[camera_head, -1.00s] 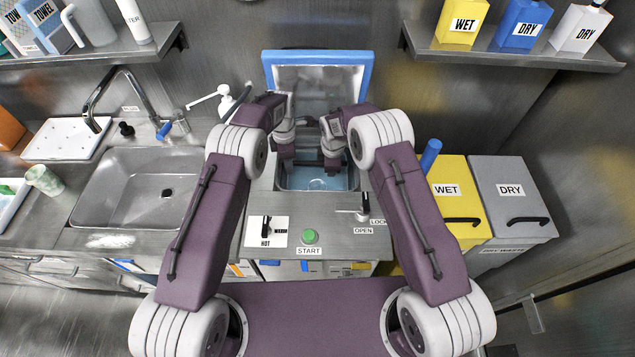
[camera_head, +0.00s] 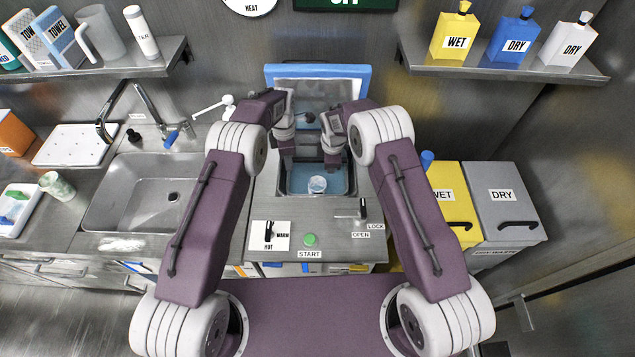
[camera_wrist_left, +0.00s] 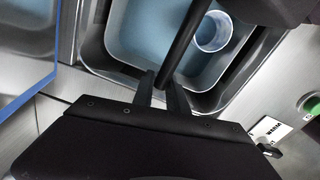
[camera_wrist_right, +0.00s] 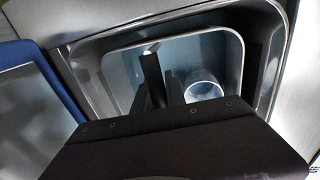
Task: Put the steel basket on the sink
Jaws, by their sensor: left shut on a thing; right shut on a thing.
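The steel basket (camera_head: 298,180) is at the square opening of the counter unit, below a raised blue-edged lid. Its inside looks bluish, and it shows in the left wrist view (camera_wrist_left: 125,38) and the right wrist view (camera_wrist_right: 229,58). A clear round cup (camera_head: 317,184) stands in it. My left gripper (camera_head: 288,160) is shut on a dark bar at the basket's left side. My right gripper (camera_head: 333,158) is shut at its right side; the grip is partly hidden. I cannot tell how far the basket is raised. The sink (camera_head: 120,205) is empty, to the left.
The raised lid (camera_head: 318,71) stands behind the grippers. Yellow and grey bins stand right.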

